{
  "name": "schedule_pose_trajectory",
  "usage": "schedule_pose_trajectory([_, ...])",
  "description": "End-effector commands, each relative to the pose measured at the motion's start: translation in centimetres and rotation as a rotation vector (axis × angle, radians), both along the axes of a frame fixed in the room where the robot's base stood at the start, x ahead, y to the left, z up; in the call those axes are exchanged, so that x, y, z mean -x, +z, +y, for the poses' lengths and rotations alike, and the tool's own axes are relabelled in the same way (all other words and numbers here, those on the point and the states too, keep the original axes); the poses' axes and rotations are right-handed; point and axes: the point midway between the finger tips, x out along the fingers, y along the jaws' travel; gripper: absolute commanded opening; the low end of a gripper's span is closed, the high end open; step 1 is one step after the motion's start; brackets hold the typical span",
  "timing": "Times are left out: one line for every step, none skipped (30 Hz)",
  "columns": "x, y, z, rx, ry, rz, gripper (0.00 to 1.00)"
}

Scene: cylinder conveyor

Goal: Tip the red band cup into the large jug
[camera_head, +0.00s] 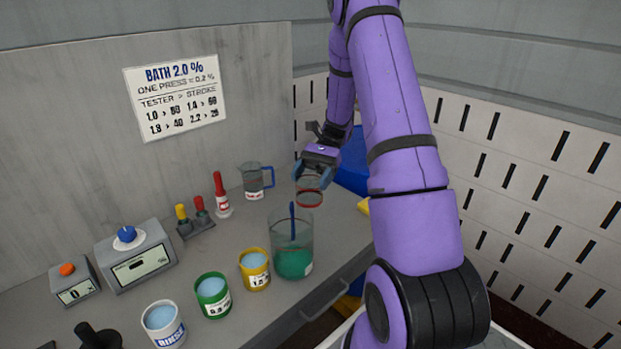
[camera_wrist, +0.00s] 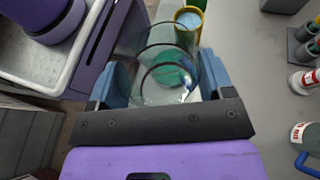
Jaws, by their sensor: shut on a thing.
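My gripper (camera_head: 310,174) is shut on the red band cup (camera_head: 309,198), a clear cup with a red band. The cup hangs close to upright, above and just behind a large clear vessel (camera_head: 277,236) with green liquid and a blue rod inside. In the wrist view the clear cup (camera_wrist: 160,92) sits between my blue fingers, and the green liquid shows beyond it. Whether the cup holds anything is unclear. A smaller clear jug (camera_head: 253,178) with a blue handle stands at the back; it also shows in the wrist view (camera_wrist: 305,135).
Yellow (camera_head: 255,272), green (camera_head: 213,297) and white (camera_head: 164,324) cups of pale blue liquid line the front. A marked sign (camera_head: 175,98) hangs on the wall.

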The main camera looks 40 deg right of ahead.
Motion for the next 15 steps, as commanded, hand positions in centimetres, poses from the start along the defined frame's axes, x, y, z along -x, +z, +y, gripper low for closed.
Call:
schedule_pose_trajectory([-0.5, 0.5, -0.6, 0.01, -0.005, -0.012, 0.32])
schedule_pose_trajectory([-0.5, 0.8, -0.6, 0.01, -0.005, -0.012, 0.32])
schedule_pose_trajectory([-0.5, 1.2, -0.6, 0.01, -0.006, -0.013, 0.32])
schedule_pose_trajectory([-0.5, 1.5, -0.6, 0.012, -0.006, -0.014, 0.32])
schedule_pose_trajectory([-0.5, 1.8, -0.7, 0.013, -0.007, -0.016, 0.32])
schedule_pose_trajectory([-0.5, 2.2, -0.7, 0.015, -0.007, -0.018, 0.32])
schedule_pose_trajectory([-0.5, 2.5, -0.7, 0.016, -0.007, -0.018, 0.32])
schedule_pose_trajectory([-0.5, 2.8, -0.7, 0.017, -0.007, -0.018, 0.32])
schedule_pose_trajectory([-0.5, 3.2, -0.7, 0.016, -0.008, -0.02, 0.32])
schedule_pose_trajectory([-0.5, 3.5, -0.7, 0.017, -0.007, -0.021, 0.32])
schedule_pose_trajectory([-0.5, 3.8, -0.7, 0.017, -0.007, -0.022, 0.32])
schedule_pose_trajectory([-0.5, 4.1, -0.7, 0.018, -0.007, -0.022, 0.32])
schedule_pose_trajectory([-0.5, 4.4, -0.7, 0.018, -0.007, -0.022, 0.32])
schedule_pose_trajectory([-0.5, 4.6, -0.6, 0.018, -0.007, -0.022, 0.32])
schedule_pose_trajectory([-0.5, 5.0, -0.6, 0.018, -0.007, -0.022, 0.32])
